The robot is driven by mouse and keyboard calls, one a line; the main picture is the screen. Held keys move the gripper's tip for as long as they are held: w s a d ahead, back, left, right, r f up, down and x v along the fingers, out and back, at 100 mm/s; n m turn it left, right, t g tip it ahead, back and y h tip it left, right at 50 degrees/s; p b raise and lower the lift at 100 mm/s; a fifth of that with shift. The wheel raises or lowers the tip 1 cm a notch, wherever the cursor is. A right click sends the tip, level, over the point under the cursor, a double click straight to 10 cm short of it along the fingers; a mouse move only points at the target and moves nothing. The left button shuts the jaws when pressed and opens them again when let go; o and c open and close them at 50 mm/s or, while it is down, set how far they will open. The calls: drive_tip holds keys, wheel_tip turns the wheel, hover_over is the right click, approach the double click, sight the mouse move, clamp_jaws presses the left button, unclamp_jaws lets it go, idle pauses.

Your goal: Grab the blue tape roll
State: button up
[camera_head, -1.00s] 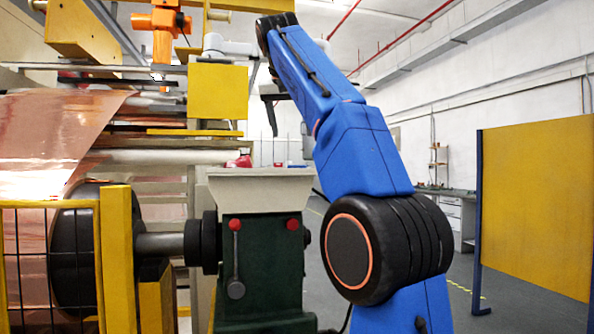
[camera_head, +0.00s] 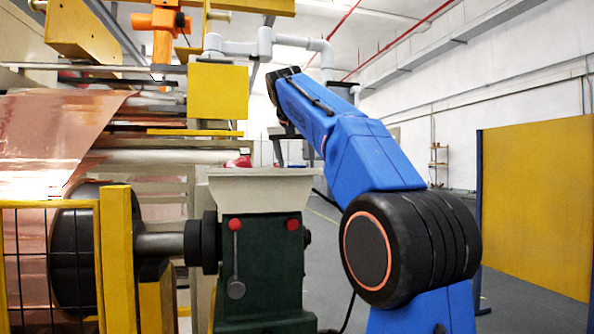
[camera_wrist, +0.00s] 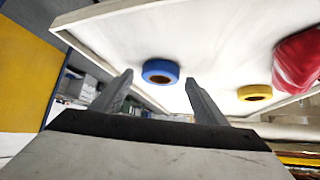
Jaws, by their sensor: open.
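The blue tape roll (camera_wrist: 160,71) lies on a white tray (camera_wrist: 120,47) in the wrist view. It has a brown core. My gripper (camera_wrist: 158,85) is open, and its two grey fingers show at the bottom of the wrist view. The blue roll appears between and just beyond the fingertips, with nothing held. How far the fingertips are from it is hard to tell. In the head view, the tray (camera_head: 262,184) sits on top of the dark green machine housing. The blue roll cannot be made out there, and my gripper is hidden behind my blue arm.
A yellow tape roll (camera_wrist: 255,93) lies right of the blue one. Copper foil machinery (camera_head: 60,140) stands left. A yellow panel (camera_head: 537,205) stands right, with open floor before it.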

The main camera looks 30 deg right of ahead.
drive_tip(key=shift+w+d+f, duration=0.15)
drive_tip(key=shift+w+f, duration=0.05)
drive_tip(key=shift+f, duration=0.05)
drive_tip(key=c, duration=1.2)
drive_tip(key=shift+o, duration=0.2)
drive_tip(key=shift+r, duration=0.15)
